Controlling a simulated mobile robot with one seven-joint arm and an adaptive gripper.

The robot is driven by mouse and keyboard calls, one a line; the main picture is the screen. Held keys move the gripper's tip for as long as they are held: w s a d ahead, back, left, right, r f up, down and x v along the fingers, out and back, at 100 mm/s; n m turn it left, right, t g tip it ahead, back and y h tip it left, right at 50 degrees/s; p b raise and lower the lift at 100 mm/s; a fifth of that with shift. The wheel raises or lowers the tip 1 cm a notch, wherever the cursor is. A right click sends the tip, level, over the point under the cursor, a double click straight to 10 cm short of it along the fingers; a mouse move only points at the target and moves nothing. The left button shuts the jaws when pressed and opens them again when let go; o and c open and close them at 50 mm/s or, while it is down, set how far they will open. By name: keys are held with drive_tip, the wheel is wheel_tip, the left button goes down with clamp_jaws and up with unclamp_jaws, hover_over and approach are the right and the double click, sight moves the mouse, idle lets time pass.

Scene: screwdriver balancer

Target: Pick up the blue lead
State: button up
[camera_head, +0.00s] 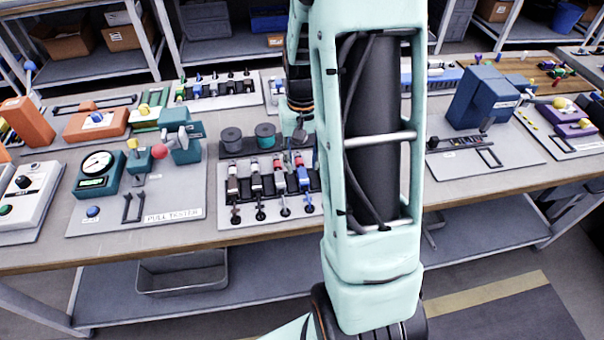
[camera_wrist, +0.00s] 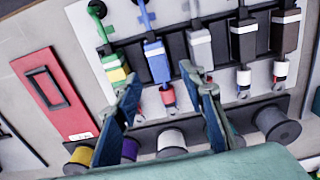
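The blue lead (camera_wrist: 156,62) is in the upper middle of the wrist view, in a row of similar leads on a pale board. Its lower end has a red and white collar between my fingers. In the head view the blue lead (camera_head: 304,176) lies at the right of the visible row, beside my arm. My gripper (camera_wrist: 161,76) is open, with one finger on each side of the blue lead's lower end. No contact is clear. The left finger is close to a green and yellow lead (camera_wrist: 114,68), the right finger to a grey lead (camera_wrist: 199,45).
Two black leads (camera_wrist: 243,42) stand right of the grey one. Several spools, including a white one (camera_wrist: 172,141) and a dark one (camera_wrist: 277,124), line the board's lower edge. A red panel (camera_wrist: 52,95) is at left. In the head view a pull tester (camera_head: 175,216) is left.

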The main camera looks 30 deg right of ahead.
sight(302, 172)
drive_tip(key=shift+f, duration=1.6)
drive_tip(key=shift+c, duration=0.5)
clamp_jaws()
drive_tip(key=shift+r, duration=0.15)
